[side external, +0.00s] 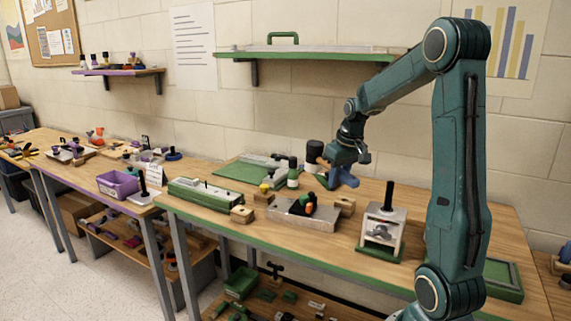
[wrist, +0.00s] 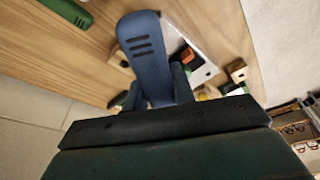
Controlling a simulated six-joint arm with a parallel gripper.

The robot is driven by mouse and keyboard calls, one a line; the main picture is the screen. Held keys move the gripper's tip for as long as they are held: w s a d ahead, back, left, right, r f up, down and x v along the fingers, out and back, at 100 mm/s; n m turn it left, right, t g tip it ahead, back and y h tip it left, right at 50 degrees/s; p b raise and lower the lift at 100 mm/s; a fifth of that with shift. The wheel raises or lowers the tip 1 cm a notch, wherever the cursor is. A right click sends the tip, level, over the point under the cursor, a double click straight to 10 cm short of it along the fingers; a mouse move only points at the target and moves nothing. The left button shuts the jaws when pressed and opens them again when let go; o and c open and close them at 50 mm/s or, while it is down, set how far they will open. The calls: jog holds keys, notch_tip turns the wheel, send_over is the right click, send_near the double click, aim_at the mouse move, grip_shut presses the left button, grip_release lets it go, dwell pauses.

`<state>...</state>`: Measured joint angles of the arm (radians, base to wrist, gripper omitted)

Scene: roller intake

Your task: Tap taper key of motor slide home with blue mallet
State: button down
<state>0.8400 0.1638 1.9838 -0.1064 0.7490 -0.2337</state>
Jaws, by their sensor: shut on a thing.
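My gripper (side external: 346,156) is above the bench, behind and above the metal slide unit. It is shut on the blue mallet (wrist: 143,45), whose broad slotted end reaches forward between my fingers in the wrist view. In the side view a blue part of the mallet (side external: 345,178) hangs below my gripper; I cannot make out its head for certain. The grey slide unit (side external: 290,217), probably the motor slide, carries black, orange and green parts on top. In the wrist view it lies partly hidden behind the mallet (wrist: 207,72). I cannot pick out the taper key.
A silver box fixture with a black post (side external: 384,228) stands right of the slide unit. A green-based rail unit (side external: 203,194) lies to the left. Wooden blocks (side external: 242,214) and small bottles stand close by. A green tray (side external: 503,280) is at right. A shelf (side external: 310,52) hangs above.

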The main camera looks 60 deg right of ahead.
notch_tip(320, 180, up, 6)
jog(key=shift+r, duration=0.1)
jog(key=shift+r, duration=1.95)
